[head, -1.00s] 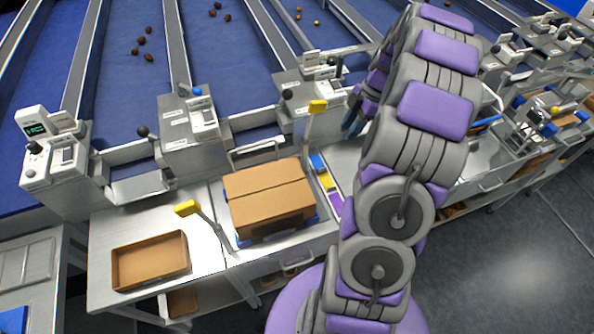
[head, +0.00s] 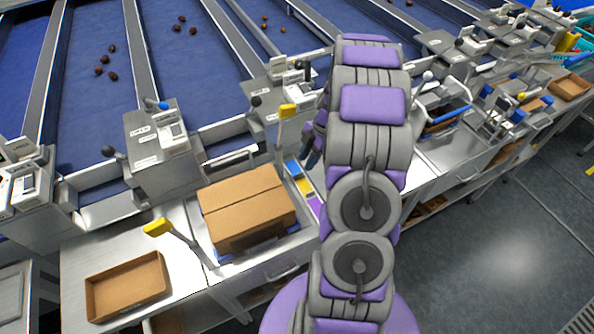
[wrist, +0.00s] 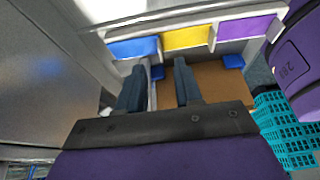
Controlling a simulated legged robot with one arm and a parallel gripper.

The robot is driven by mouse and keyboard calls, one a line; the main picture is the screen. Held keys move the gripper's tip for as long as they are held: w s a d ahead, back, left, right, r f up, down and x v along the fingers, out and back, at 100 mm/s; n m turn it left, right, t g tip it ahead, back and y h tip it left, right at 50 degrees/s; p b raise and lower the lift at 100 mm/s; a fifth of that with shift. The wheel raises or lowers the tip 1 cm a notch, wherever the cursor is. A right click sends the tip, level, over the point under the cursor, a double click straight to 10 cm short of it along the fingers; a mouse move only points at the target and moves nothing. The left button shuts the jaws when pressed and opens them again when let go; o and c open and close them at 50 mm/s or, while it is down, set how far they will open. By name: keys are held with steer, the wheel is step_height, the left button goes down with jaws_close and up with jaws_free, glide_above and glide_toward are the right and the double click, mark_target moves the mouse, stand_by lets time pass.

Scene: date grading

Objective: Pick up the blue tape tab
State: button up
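The blue tape tab (head: 292,168) is the far one in a row of coloured tabs beside the cardboard box in the head view. In the wrist view the blue tab (wrist: 133,48) is at the left end of the row, next to a yellow tab (wrist: 186,38) and a purple tab (wrist: 249,27). My gripper (wrist: 157,75) is open, with nothing between its two dark fingers. The fingertips appear just below the blue and yellow tabs in the wrist view; I cannot tell the gap. In the head view my arm hides most of the gripper.
A closed cardboard box (head: 247,208) sits beside the tabs. Levers with yellow handles (head: 287,111) stand near it. An open brown tray (head: 127,286) lies on the bench at left. A teal basket (wrist: 284,130) shows at right in the wrist view.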

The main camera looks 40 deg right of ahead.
mark_target(301, 170)
steer(key=b+x, duration=0.1)
steer(key=x, duration=0.4)
steer(key=shift+a, duration=0.2)
steer(key=shift+d, duration=0.1)
steer(key=shift+d, duration=0.1)
steer(key=shift+f, duration=0.1)
steer(key=shift+c, duration=0.6)
jaws_close()
